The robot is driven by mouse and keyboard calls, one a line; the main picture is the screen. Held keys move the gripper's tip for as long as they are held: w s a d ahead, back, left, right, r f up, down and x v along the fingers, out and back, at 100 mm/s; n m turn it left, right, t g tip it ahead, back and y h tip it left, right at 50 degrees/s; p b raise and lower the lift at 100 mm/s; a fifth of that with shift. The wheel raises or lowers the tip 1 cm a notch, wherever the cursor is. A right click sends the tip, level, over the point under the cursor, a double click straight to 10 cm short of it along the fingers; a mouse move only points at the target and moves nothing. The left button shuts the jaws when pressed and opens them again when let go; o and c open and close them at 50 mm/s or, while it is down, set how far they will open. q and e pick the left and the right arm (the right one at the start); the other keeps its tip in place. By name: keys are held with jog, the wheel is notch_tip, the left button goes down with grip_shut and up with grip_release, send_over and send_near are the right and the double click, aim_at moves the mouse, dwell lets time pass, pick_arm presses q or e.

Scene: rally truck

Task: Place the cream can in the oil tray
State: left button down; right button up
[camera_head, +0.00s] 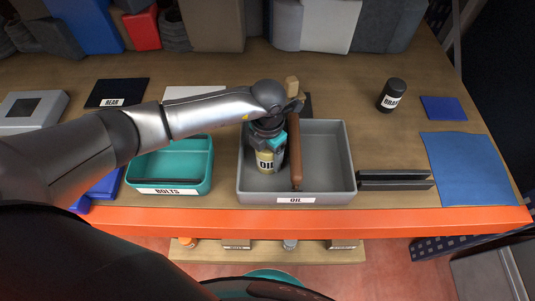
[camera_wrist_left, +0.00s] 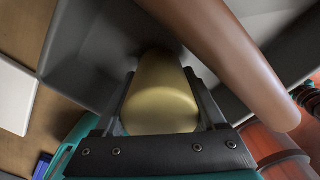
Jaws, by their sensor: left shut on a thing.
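The cream can (camera_head: 266,163), labelled OIL, is upright inside the left part of the grey oil tray (camera_head: 335,150). I cannot tell whether its base touches the tray floor. My left gripper (camera_head: 268,136) reaches down over the tray and is shut on the can near its top. In the left wrist view the can (camera_wrist_left: 160,92) sits between the two fingers (camera_wrist_left: 160,118), with the grey tray walls (camera_wrist_left: 90,60) around it. The right gripper is not in view.
A teal BOLTS tray (camera_head: 190,187) is to the left. Dark rails (camera_head: 395,180) and a blue mat (camera_head: 468,165) lie to the right. A dark BRAKE can (camera_head: 391,95) stands behind.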

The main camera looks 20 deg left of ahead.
pick_arm(q)
grip_release()
jog(key=shift+f, duration=0.1)
jog(key=shift+r, duration=0.45)
notch_tip(320, 180, up, 12)
jog(key=shift+f+p, duration=0.25)
jog(key=shift+p, duration=0.9)
